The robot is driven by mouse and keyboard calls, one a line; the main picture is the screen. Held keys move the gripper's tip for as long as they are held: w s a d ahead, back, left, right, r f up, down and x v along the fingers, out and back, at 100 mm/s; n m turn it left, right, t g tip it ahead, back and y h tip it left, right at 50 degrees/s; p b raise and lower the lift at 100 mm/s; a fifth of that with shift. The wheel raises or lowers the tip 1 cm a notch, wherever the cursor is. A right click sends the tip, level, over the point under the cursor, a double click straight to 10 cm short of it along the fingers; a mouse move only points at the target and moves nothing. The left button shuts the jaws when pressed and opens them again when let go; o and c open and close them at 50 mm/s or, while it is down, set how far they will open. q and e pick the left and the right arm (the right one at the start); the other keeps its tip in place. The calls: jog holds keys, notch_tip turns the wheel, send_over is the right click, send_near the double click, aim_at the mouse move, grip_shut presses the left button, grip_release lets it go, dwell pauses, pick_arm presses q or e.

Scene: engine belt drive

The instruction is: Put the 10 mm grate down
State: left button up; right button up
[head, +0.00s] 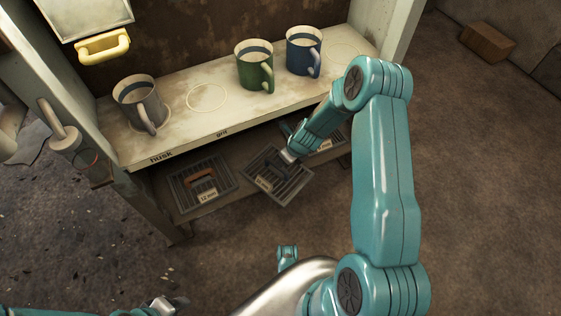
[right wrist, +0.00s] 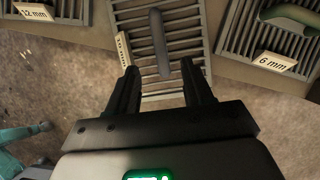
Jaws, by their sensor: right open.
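The 10 mm grate (head: 291,187) lies on the lower shelf, turned askew, its near corner seeming to stick out past the shelf's front edge. It has dark slats, a dark bar handle and a pale label. In the right wrist view the grate (right wrist: 189,43) is in the upper middle, with its handle (right wrist: 160,45) running up the picture. My right gripper (right wrist: 161,75) is open, its fingers either side of the handle's near end in the picture; I see no grip on it. In the head view my right gripper (head: 288,157) is just over the grate. My left gripper (head: 168,305) is at the bottom edge, its jaws unclear.
The 12 mm grate (head: 183,198) lies to the left, and the 6 mm grate (right wrist: 251,35) to the right, partly behind my arm in the head view. Mugs in grey (head: 138,103), green (head: 252,65) and blue (head: 302,52) stand on the upper shelf (head: 185,127).

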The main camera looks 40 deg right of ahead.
pick_arm(q)
jog(key=shift+s+d+r, duration=0.1)
jog(key=shift+s+r, duration=0.15)
jog(key=shift+r, duration=0.1)
pick_arm(e)
jog(key=s+a+n+g+y, duration=0.1)
jog(key=s+a+n, duration=0.8)
jog(key=a+n, duration=0.3)
jog(key=s+a+r+n+g+y, duration=0.1)
jog(key=s+a+n, duration=0.8)
jog(key=n, duration=1)
jog(key=a+g+y, duration=0.1)
jog(key=a, duration=0.2)
jog(key=shift+s+n, duration=0.15)
jog(key=shift+n, duration=0.15)
